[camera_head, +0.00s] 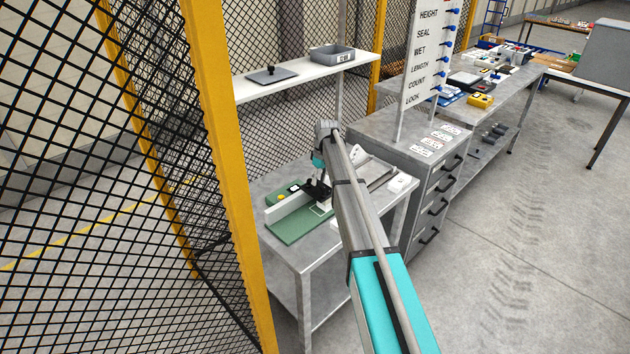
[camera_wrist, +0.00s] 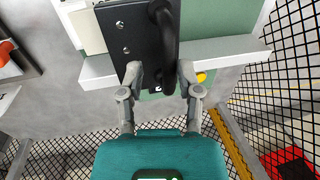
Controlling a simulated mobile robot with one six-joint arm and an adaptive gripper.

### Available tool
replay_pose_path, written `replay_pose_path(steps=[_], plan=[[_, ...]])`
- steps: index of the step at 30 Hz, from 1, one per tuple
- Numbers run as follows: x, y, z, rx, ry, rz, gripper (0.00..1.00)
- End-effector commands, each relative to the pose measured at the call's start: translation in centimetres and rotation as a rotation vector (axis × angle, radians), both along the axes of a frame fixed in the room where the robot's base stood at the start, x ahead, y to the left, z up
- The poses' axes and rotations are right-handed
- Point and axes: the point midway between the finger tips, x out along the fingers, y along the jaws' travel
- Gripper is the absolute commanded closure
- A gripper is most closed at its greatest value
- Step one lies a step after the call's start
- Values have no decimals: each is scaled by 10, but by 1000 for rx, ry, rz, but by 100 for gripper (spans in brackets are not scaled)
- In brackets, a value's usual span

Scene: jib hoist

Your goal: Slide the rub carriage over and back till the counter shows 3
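The rub rig has a green base (camera_head: 291,229) with a pale rail (camera_head: 289,207) along it, on a metal bench. In the wrist view, the carriage's dark plate (camera_wrist: 137,35) with a curved black handle (camera_wrist: 168,45) stands across the pale rail (camera_wrist: 98,73). My gripper (camera_wrist: 160,72) is at the plate's near edge, its fingers apart. The handle's lower end lies between them, closer to the right finger; contact is unclear. No counter reading is legible.
A yellow post (camera_head: 222,150) and black mesh fence stand close at the left. A shelf (camera_head: 300,77) with a grey bin (camera_head: 331,56) hangs above the bench. A drawer cabinet (camera_head: 436,190) and a sign board (camera_head: 426,50) are at right. The floor farther right is clear.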

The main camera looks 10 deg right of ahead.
Motion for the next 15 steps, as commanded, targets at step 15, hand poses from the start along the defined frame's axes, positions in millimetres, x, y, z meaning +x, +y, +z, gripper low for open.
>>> replay_pose_path(steps=[15], plan=[[-2,4,2,4,2,2,46]])
